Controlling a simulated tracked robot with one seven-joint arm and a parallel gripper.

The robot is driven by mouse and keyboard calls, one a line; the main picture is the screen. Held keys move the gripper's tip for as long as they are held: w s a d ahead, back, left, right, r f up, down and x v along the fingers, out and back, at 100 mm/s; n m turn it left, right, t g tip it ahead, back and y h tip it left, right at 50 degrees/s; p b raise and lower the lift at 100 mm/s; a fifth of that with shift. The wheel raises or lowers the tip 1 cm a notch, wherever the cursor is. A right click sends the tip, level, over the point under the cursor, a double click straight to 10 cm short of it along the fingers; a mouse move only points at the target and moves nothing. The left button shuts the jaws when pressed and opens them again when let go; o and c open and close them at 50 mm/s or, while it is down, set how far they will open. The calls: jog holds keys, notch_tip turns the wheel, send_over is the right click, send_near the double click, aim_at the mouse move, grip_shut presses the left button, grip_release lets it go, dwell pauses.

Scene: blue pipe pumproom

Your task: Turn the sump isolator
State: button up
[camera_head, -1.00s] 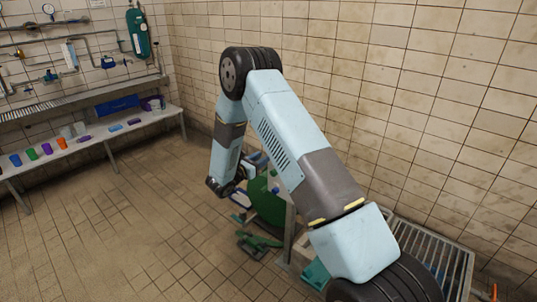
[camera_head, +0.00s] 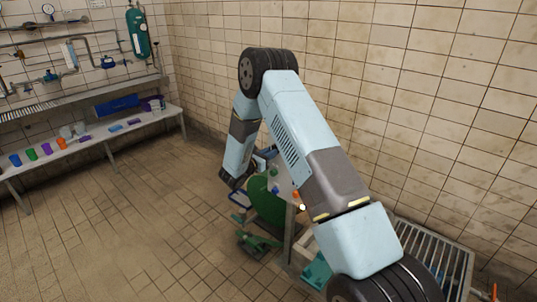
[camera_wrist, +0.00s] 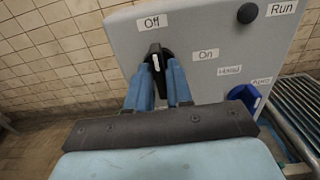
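In the wrist view a grey panel (camera_wrist: 215,70) carries a black rotary knob (camera_wrist: 157,50) with a white mark. The mark points up, toward the "Off" label (camera_wrist: 152,22); the "On" label (camera_wrist: 206,54) is to its right. My gripper (camera_wrist: 161,72) is at the knob, its two blue fingers apart, one on each side of the handle. I cannot tell whether they touch it. The fingers hide the knob's lower part.
A black button (camera_wrist: 247,13) by "Run" and a blue knob (camera_wrist: 245,97) by "Hand" and "Auto" share the panel. A slatted metal rack (camera_head: 435,252) stands right. A green round object (camera_head: 268,200) is below my arm. A bench (camera_head: 95,138) stands left, with open floor before it.

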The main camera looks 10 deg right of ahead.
grip_shut()
jog(key=shift+a, duration=0.1)
jog(key=m, duration=1.2)
jog(key=s+f+m, duration=0.1)
jog(key=m, duration=0.4)
jog(key=shift+d+m, duration=0.4)
dwell(0.4)
